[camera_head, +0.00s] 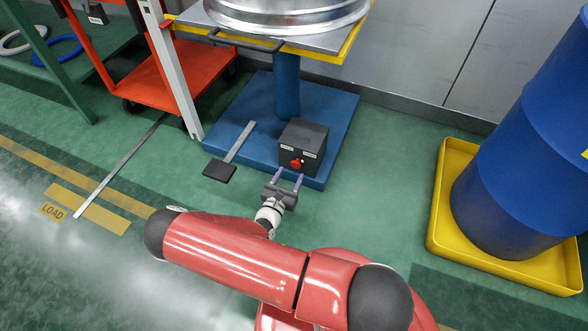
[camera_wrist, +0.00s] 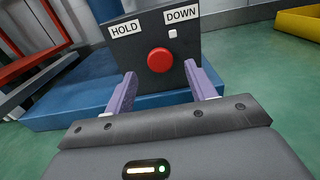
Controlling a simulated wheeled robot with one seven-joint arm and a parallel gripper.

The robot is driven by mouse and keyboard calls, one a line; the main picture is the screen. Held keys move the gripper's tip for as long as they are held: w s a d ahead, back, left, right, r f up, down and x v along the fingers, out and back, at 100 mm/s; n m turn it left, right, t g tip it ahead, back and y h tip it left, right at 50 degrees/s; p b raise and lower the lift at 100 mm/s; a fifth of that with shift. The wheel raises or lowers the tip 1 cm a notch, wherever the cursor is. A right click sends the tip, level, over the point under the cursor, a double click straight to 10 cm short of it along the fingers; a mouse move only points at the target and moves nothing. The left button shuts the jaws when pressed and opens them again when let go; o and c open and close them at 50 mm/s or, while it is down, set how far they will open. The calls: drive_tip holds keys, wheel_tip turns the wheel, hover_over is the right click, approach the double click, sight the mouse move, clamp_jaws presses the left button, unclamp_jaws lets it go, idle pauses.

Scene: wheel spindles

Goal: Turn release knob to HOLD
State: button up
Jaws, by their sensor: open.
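The release knob is a round red knob (camera_wrist: 160,60) on the front of a dark box (camera_head: 303,147). In the wrist view the box carries a HOLD label (camera_wrist: 125,28) at upper left of the knob and a DOWN label (camera_wrist: 181,14) at upper right. A small white square (camera_wrist: 172,33) sits below DOWN. In the head view the red knob (camera_head: 296,163) faces my gripper (camera_head: 288,181). My gripper is open, its two purple fingers (camera_wrist: 160,86) spread left and right of the knob and pointing at the box. Whether they touch it I cannot tell.
The box stands on a blue base plate (camera_head: 232,112) with a blue column (camera_head: 287,85) under a metal-topped table. A black foot pedal (camera_head: 219,171) is left of the box. A blue drum (camera_head: 520,150) in a yellow tray (camera_head: 437,215) stands at right. Green floor between is clear.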

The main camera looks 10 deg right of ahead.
sight(295, 166)
drive_tip(key=shift+x, duration=2.1)
drive_tip(key=c, duration=1)
